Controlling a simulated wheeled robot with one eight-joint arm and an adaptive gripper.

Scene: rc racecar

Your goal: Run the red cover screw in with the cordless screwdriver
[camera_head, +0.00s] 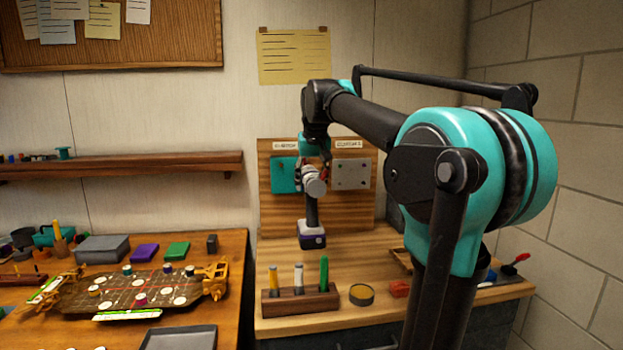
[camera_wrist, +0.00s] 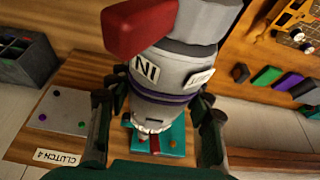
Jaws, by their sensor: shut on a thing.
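My gripper (camera_head: 315,160) is shut on the cordless screwdriver (camera_head: 312,210), which hangs upright with its dark handle and purple-and-white base downward. In the wrist view the screwdriver's grey body (camera_wrist: 165,75) lies between the fingers, with an "IN" label and a red part (camera_wrist: 138,27) at its upper end. Its nose points toward the teal plate (camera_wrist: 172,142) on the wall board; I cannot tell whether they touch. The car chassis (camera_head: 120,292) lies on the left table with several coloured discs on it. I cannot make out the red cover screw for certain.
A grey plate (camera_head: 351,173) sits right of the teal plate (camera_head: 284,174) on the wooden board. A wooden rack (camera_head: 300,302) with several upright tools, a round tin (camera_head: 361,294) and a red block (camera_head: 399,287) stand below. A grey tray (camera_head: 180,338) is at the front.

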